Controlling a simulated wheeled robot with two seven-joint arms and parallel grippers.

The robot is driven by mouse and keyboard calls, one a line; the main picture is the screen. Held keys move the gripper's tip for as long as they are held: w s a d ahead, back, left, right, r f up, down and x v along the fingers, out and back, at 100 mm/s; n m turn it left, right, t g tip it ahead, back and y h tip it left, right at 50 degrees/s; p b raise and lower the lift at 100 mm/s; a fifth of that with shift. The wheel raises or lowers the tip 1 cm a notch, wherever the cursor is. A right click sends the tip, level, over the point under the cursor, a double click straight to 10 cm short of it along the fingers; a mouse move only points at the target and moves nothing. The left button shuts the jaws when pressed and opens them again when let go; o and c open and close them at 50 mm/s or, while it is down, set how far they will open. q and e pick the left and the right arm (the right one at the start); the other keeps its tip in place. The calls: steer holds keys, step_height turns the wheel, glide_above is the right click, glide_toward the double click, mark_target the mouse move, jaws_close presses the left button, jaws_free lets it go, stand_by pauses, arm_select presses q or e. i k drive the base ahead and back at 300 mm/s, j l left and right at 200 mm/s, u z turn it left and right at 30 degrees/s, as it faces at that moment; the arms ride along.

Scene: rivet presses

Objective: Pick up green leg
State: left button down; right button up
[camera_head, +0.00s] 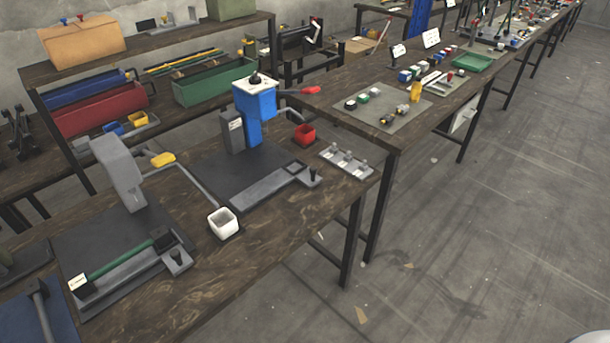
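A green leg (122,258) lies slanted in the grey fixture of the left press (118,170) at the lower left. Its near left end is by a small white block (79,283), and its far right end meets a dark part near a grey bracket (176,258). A green bin (213,83) stands on the table behind the presses; its contents are mostly hidden. Neither of my grippers is in view.
A blue press (256,100) stands to the right on the same table, with a white cup (223,222) and a red cup (304,134) nearby. A red bin (102,108) is behind. Another table (372,130) adjoins at right. The floor (500,220) at right is open.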

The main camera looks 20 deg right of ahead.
mark_target(83, 286)
steer(key=z, duration=0.35)
steer(key=u, duration=1.15)
